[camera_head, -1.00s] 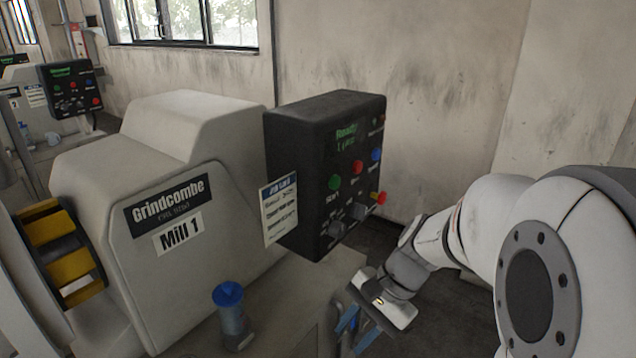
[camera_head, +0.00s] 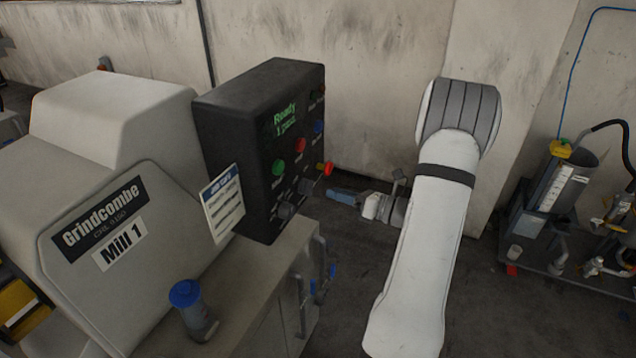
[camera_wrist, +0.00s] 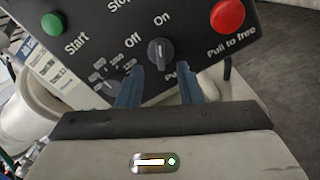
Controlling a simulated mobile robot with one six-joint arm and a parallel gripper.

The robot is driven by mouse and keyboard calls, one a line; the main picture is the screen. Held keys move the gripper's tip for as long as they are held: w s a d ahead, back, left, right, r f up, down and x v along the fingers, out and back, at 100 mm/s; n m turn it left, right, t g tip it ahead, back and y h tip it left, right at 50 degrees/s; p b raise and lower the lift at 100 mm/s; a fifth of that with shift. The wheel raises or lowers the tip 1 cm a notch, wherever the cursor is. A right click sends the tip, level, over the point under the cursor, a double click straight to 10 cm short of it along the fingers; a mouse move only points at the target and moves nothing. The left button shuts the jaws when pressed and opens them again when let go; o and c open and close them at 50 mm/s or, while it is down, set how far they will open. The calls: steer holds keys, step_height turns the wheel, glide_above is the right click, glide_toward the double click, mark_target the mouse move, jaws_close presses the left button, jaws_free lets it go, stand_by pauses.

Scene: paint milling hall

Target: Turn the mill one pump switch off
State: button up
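The Mill 1 control box (camera_head: 230,125) is black, with a lit green display (camera_head: 284,118) that reads "Ready". The pump switch (camera_wrist: 160,51) is a dark rotary knob between "Off" at its upper left and "On" above it. Its pointer appears to face "On". It is small in the head view (camera_head: 305,187). My gripper (camera_wrist: 158,80) is open and empty, its blue fingertips just below and to either side of the knob, apparently not gripping it. In the head view my gripper (camera_head: 335,194) points left at the panel's front. The switch's full label is partly hidden by a finger.
A red "Pull to free" button (camera_wrist: 228,15) sits right of the switch. A scaled dial (camera_wrist: 108,88) is at its lower left, close to the left finger. A green Start button (camera_wrist: 53,23) is farther left. A blue-lidded container (camera_head: 192,310) stands on the mill bench.

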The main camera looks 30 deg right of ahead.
mark_target(313, 186)
steer(key=p+x, duration=0.1)
steer(key=x, duration=0.5)
steer(key=shift+p, duration=0.3)
steer(key=shift+c, duration=0.2)
jaws_close()
